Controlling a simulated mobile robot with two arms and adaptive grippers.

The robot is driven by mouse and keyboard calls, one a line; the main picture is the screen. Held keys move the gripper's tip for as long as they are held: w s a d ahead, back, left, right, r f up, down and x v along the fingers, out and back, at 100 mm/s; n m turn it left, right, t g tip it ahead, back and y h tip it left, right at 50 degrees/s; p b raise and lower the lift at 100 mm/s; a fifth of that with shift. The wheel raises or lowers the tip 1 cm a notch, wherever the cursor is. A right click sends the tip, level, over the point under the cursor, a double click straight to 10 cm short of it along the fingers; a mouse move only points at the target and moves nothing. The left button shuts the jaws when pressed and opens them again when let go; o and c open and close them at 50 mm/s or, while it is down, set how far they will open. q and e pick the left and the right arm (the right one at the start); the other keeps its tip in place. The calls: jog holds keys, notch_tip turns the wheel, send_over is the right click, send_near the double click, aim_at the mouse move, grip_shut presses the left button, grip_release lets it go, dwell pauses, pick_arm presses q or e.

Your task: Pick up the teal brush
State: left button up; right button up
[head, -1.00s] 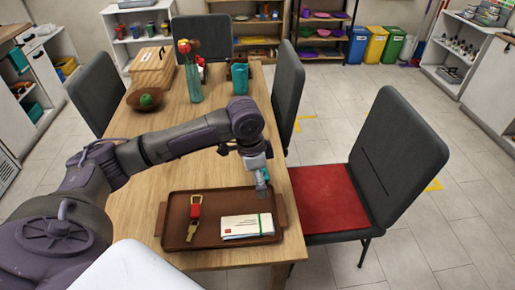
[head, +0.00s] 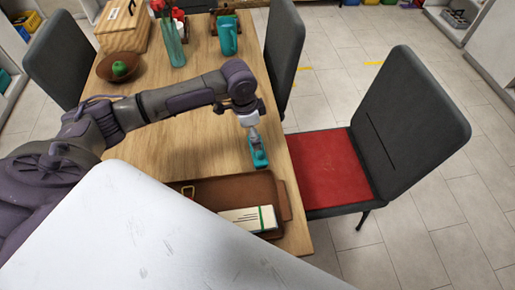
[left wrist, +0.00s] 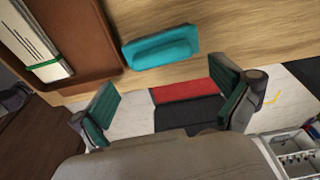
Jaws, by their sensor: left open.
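The teal brush (left wrist: 160,47) lies on the wooden table beside the tray, near the table's edge, in the left wrist view. In the head view the brush (head: 260,160) shows just below my left gripper (head: 254,140), which partly hides it. In the left wrist view my left gripper (left wrist: 160,108) is open, its two fingers wide apart with nothing between them. The brush is beyond the fingertips, apart from them. My right gripper is in neither view.
A brown tray (head: 262,188) holds a bundle of envelopes (head: 246,217) with a green band. A chair with a red seat (head: 325,172) stands right of the table. A teal jug (head: 228,38), vase (head: 173,45) and bowl (head: 120,69) stand farther back.

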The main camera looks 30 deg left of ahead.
pick_arm(q)
jog(key=shift+w+f, duration=0.1)
jog(key=shift+f, duration=0.5)
jog(key=shift+w+f, duration=0.15)
jog(key=shift+f, duration=0.35)
jog(key=f, duration=0.1)
jog(key=d+f+p, duration=0.1)
jog(key=f, duration=0.1)
jog(key=shift+w+f, duration=0.2)
jog(key=shift+f, duration=0.05)
jog(key=shift+w+f, duration=0.1)
jog(key=shift+f, duration=0.45)
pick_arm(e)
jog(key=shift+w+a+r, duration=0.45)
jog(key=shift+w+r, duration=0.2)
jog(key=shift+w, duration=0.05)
pick_arm(q)
jog(key=c, duration=0.9)
jog(key=shift+o, duration=0.2)
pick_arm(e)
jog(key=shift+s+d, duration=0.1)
pick_arm(q)
jog(key=shift+r, duration=0.15)
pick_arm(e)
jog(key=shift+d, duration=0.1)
